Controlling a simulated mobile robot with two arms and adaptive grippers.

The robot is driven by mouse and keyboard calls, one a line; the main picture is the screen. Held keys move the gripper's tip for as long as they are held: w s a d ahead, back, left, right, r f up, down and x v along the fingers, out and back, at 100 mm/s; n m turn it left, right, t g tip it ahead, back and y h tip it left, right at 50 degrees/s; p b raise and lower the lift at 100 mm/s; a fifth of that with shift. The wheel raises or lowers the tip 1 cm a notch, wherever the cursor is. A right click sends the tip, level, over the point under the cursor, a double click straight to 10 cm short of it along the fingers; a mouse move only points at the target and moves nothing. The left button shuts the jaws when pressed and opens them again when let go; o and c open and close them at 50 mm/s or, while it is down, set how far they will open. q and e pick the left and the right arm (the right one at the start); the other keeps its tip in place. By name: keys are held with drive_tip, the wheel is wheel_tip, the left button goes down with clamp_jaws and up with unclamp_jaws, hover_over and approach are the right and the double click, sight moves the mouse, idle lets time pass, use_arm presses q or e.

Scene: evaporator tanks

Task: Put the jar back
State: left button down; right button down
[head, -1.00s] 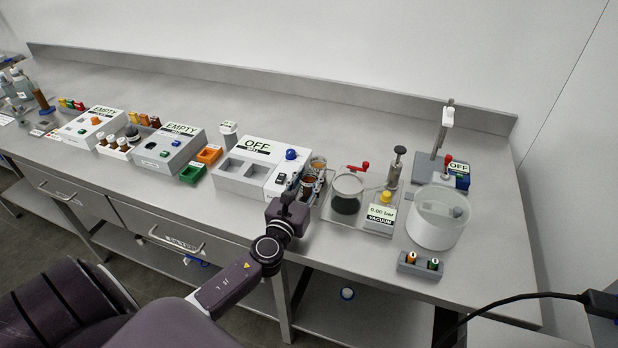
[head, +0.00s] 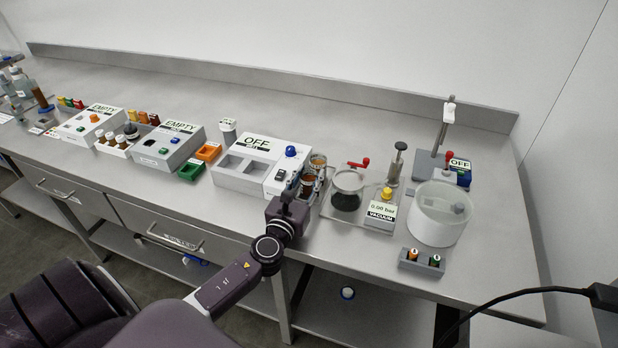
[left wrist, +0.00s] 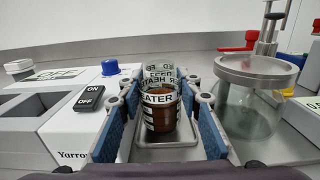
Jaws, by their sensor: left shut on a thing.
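A glass jar (left wrist: 160,108) with brown contents and a black-on-white label ending in "ATER" is between the blue-padded fingers of my left gripper (left wrist: 160,118). The gripper is shut on it. In the head view this jar (head: 307,186) is partly hidden by the fingers, at the right end of the white unit marked OFF (head: 262,160). A second jar (head: 318,161) stands just behind it. A shallow metal tray (left wrist: 150,155) lies below the held jar; I cannot tell whether the jar touches it. My right gripper is not in view.
The vacuum chamber (head: 346,190) with its metal lid stands close on the right, beside the pressure display (head: 381,214). A white tub (head: 437,215) and a small bottle rack (head: 422,262) are farther right. The back of the bench is clear.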

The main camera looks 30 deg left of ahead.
use_arm(q)
drive_tip(key=shift+s+d+f, duration=0.1)
drive_tip(key=shift+s+f, duration=0.05)
drive_tip(key=shift+f, duration=0.35)
drive_tip(key=shift+s+d+f, duration=0.1)
drive_tip(key=shift+f, duration=0.35)
drive_tip(key=c, duration=1.6)
unclamp_jaws()
drive_tip(key=o, duration=0.3)
drive_tip(key=shift+w+d, duration=0.1)
drive_tip(key=shift+d, duration=0.1)
drive_tip(key=shift+s, duration=0.2)
drive_tip(key=v, duration=0.6)
drive_tip(key=r+v, duration=0.1)
drive_tip(key=v, duration=0.2)
drive_tip(key=shift+s, duration=0.35)
drive_tip(key=shift+s+d+r, duration=0.15)
drive_tip(key=shift+s+d, duration=0.05)
drive_tip(key=shift+s, duration=0.4)
drive_tip(key=shift+s+d+r, duration=0.15)
drive_tip(key=shift+r, duration=0.05)
